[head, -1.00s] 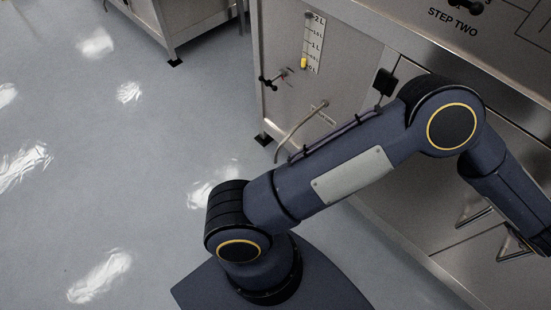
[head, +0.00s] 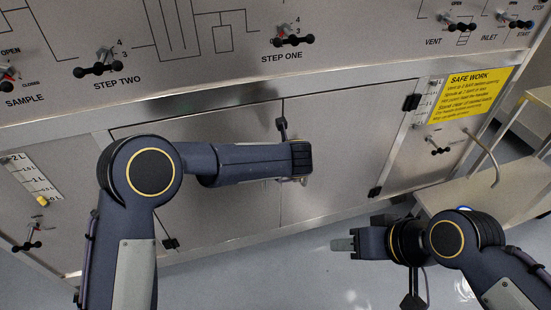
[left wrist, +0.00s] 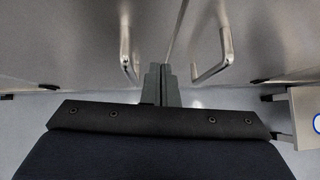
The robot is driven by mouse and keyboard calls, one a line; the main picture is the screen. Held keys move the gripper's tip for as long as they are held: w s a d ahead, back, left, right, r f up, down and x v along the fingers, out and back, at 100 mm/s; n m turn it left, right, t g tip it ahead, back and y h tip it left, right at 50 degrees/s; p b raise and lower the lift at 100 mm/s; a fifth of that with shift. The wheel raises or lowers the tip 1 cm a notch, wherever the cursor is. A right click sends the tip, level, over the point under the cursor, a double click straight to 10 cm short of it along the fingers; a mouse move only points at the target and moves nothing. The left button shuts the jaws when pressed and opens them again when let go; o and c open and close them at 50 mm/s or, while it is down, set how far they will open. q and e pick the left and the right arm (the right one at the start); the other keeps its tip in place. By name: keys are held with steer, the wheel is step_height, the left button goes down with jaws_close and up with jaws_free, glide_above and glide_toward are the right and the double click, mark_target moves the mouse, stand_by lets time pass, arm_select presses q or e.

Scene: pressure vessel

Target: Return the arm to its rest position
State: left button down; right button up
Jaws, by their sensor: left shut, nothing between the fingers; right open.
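My left arm reaches in from the left in the head view. Its forearm (head: 240,162) lies level in front of the cabinet doors, and its fingers are hidden behind the wrist there. In the left wrist view my left gripper (left wrist: 161,85) is shut and empty. It points toward the seam between two cabinet doors, between two bar handles, a left one (left wrist: 126,48) and a right one (left wrist: 216,62), and appears apart from both. My right gripper (head: 345,244) is open, low at the right in the head view, over the floor, and appears empty.
The steel cabinet (head: 345,140) fills the back, with black valve handles such as the STEP ONE valve (head: 293,40) on its panel. A yellow safety sign (head: 468,95) is at the right. A pale table (head: 500,192) stands beyond my right arm. Grey floor (head: 300,275) is clear below.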

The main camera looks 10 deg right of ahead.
arm_select(q)
steer(key=v, duration=0.7)
steer(key=shift+s+d, duration=0.25)
steer(key=shift+d, duration=0.1)
steer(key=w+a+r+m+t+h, duration=0.1)
steer(key=a+r+m+t+h, duration=0.15)
steer(key=a+r+m, duration=0.55)
steer(key=w+a+r+m+t+h, duration=0.15)
steer(key=a+r+m+h, duration=0.35)
steer(key=r, duration=0.6)
steer(key=s+a+m+g, duration=0.2)
steer(key=s+a+m, duration=0.9)
steer(key=a, duration=0.1)
steer(key=s+a+f+m+g+y, duration=0.1)
steer(key=s+a+f+m+g, duration=0.2)
steer(key=s, duration=0.4)
steer(key=s+a+f+m+y+p, duration=0.1)
steer(key=s+a+f+m+y, duration=0.1)
steer(key=s+a+f+m, duration=0.3)
steer(key=s+a+f+m+g+y, duration=0.1)
steer(key=s+a+f+m+g, duration=0.15)
steer(key=s+f, duration=0.4)
step_height(320, 180, up, 13)
steer(key=s+p, duration=0.1)
steer(key=p, duration=1.1)
steer(key=shift+a+r, duration=0.25)
steer(key=shift+a, duration=0.1)
steer(key=shift+n, duration=0.25)
